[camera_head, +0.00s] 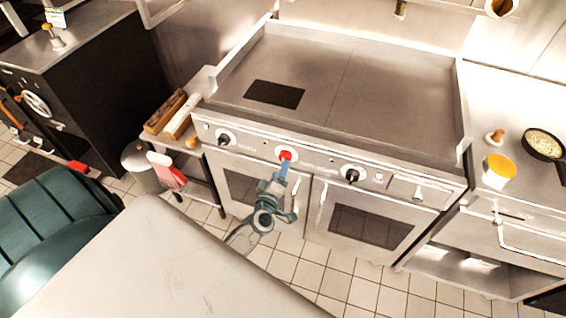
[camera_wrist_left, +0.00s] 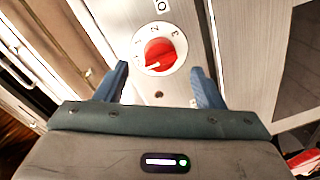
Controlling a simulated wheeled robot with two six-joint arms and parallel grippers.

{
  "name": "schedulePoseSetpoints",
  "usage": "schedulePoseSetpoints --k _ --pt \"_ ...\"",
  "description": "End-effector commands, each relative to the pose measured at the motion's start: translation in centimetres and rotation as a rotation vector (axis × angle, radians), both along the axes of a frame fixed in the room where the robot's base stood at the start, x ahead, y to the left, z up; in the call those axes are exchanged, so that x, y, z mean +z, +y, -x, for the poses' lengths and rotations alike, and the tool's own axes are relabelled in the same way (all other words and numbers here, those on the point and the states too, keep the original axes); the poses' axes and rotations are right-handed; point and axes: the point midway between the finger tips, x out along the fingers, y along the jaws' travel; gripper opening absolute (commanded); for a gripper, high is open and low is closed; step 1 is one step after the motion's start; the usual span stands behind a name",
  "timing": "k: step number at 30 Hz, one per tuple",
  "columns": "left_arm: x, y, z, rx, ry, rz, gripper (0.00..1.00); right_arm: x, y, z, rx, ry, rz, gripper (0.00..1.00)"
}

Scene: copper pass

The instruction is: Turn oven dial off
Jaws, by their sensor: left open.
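The red oven dial (camera_head: 285,155) sits in the middle of the stove's front panel. My left gripper (camera_head: 283,168) reaches up to the dial in the head view. In the left wrist view its two blue fingers (camera_wrist_left: 161,78) are apart, one on each side below the dial, with nothing between them. I cannot tell whether a finger touches the dial. My right gripper is not in view.
Black knobs flank the red dial, one on the left (camera_head: 223,139) and one on the right (camera_head: 351,175). Oven doors (camera_head: 314,205) lie below the panel. A pan (camera_head: 545,145) and a yellow-topped cup (camera_head: 498,170) stand on the right counter. Tiled floor is open in front.

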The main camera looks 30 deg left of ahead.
Motion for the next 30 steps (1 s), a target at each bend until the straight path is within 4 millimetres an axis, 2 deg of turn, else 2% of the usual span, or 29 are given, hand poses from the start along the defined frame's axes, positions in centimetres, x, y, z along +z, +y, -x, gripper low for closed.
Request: schedulePoseSetpoints --k 3,9,15,30 --pt "0.0 -0.7 2.4 0.0 0.001 0.001 0.62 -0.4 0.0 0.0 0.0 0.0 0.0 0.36" --pt "0.2 -1.5 4.8 0.0 -0.001 0.002 0.62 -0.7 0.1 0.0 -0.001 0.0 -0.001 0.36" --pt "0.4 -1.6 5.5 0.0 -0.001 0.001 0.62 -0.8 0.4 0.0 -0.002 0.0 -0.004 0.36" --pt "0.1 -1.7 5.4 -0.003 0.005 -0.004 0.62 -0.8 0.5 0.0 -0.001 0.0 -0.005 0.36"
